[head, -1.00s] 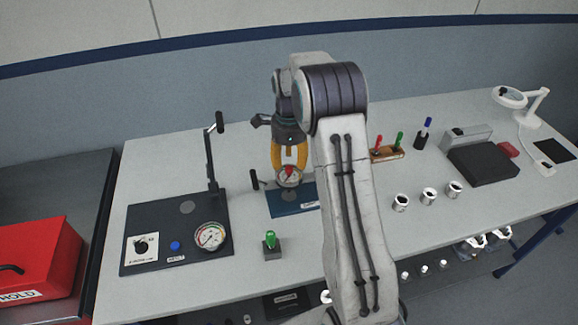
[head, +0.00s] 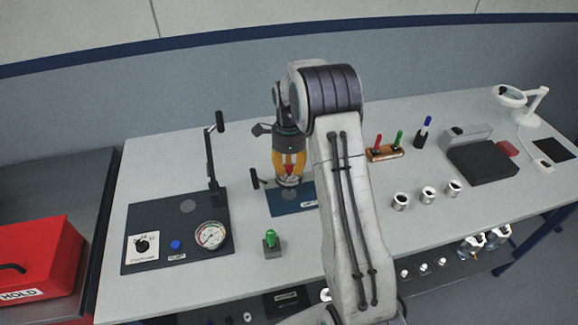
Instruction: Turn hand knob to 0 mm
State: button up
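A small device on a dark blue base plate (head: 305,199) stands in the middle of the table. It has a round pale dial (head: 288,182) with a red piece (head: 289,170) on top and a black handle (head: 255,178) at its left side. My gripper (head: 289,172) points down over this device, its yellow fingers on either side of the red piece. Whether they touch it is too small to tell. The dial's reading cannot be made out. My arm stands close to the device's right side.
On the left, a dark panel (head: 190,256) carries a black knob (head: 142,246), a blue button (head: 176,245), a gauge (head: 210,235) and an upright lever (head: 212,160). A green-topped block (head: 271,243) stands in front. Several metal cups (head: 428,194) stand to the right.

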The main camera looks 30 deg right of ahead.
grip_shut()
